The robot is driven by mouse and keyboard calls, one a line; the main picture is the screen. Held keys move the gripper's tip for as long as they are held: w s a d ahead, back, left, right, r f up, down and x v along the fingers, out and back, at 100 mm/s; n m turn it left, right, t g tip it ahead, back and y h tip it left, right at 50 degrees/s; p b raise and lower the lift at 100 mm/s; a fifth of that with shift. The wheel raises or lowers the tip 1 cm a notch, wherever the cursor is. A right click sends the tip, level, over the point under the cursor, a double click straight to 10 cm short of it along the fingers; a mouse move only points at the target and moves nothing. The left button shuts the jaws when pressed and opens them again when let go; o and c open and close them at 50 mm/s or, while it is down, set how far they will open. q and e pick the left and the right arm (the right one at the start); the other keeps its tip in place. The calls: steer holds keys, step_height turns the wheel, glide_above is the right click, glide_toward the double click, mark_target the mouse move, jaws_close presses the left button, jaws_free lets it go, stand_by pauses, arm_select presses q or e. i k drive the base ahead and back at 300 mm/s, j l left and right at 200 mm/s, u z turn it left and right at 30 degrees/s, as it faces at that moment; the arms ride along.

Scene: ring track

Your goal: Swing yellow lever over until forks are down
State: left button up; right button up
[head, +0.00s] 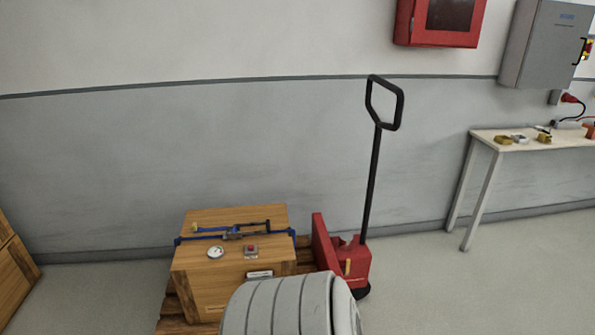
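A red pallet truck (325,249) stands near the wall, with a tall black loop handle (371,180) rising from it and leaning slightly right. A small yellow lever (347,267) stands roughly upright on the front of its red body. The forks are hidden under the load, so I cannot tell their height. A wooden crate (202,264) sits on a wooden pallet (172,312) left of the truck. A pale ribbed part of my own body covers the bottom middle, just below the lever. Neither gripper shows.
The crate carries a blue strap (265,233), a round gauge (216,252) and a small red button box (251,251). A table (490,140) stands at the right. A red cabinet (412,27) and grey electrical box (540,45) hang above. Floor right of the truck is clear.

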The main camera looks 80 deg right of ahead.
mark_target(345, 270)
steer(key=z, duration=3.2)
